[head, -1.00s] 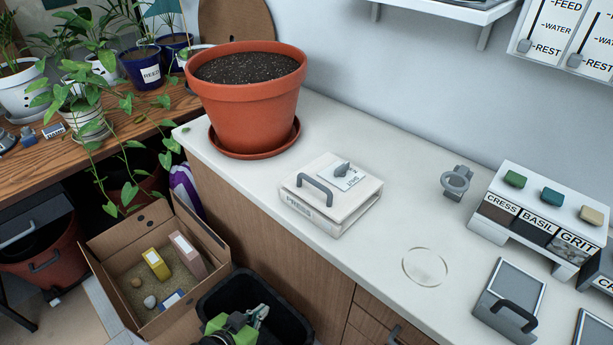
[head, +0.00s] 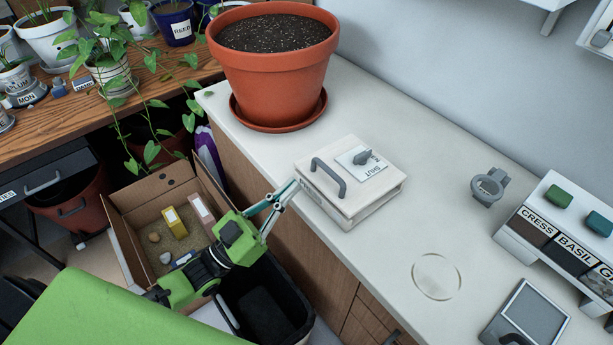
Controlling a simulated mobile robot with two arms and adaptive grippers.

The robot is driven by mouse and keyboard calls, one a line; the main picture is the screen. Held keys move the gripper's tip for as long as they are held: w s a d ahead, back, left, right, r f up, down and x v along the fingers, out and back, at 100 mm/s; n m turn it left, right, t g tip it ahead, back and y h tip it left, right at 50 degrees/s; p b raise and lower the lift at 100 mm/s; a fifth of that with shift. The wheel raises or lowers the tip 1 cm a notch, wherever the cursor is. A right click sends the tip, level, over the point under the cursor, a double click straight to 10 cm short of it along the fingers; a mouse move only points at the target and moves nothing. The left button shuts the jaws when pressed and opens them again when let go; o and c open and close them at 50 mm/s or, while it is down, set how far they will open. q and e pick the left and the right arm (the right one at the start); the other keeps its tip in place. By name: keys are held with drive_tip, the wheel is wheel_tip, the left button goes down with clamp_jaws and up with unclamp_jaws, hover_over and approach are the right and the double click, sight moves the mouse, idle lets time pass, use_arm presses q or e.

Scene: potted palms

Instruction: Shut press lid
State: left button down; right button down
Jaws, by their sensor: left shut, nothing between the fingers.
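The press (head: 350,182) is a flat white box on the white counter. Its lid has a grey bar handle (head: 328,178) and a label plate with a grey turning knob (head: 362,157); "SHUT" is readable on the plate. The lid lies over the base, with a thin dark gap along its right side. My left gripper (head: 285,195) is shut and empty, reaching up from the lower left. Its fingertips are by the front left edge of the press, left of the handle; I cannot tell whether they touch it. My right gripper is not in view.
A large terracotta pot (head: 272,70) stands behind the press. A cardboard box (head: 125,225) and a black bin (head: 292,290) are below the counter front. A glass disc (head: 437,276), a grey ring holder (head: 489,187) and a labelled seed rack (head: 560,232) are to the right.

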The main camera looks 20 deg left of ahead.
use_arm(q)
drive_tip(key=w+d, duration=0.1)
drive_tip(key=w, duration=0.1)
drive_tip(key=w+d+r+p, duration=0.1)
drive_tip(key=w+d, duration=0.1)
drive_tip(key=w+d+p, duration=0.1)
drive_tip(key=w, duration=0.2)
drive_tip(key=shift+d+r, duration=0.25)
drive_tip(key=shift+d, duration=0.15)
drive_tip(key=shift+f, duration=0.85)
drive_tip(key=f+b, duration=0.2)
drive_tip(key=shift+s+a+f, duration=0.2)
drive_tip(key=shift+s+f, duration=0.1)
drive_tip(key=shift+f, duration=0.1)
drive_tip(key=shift+s, duration=0.1)
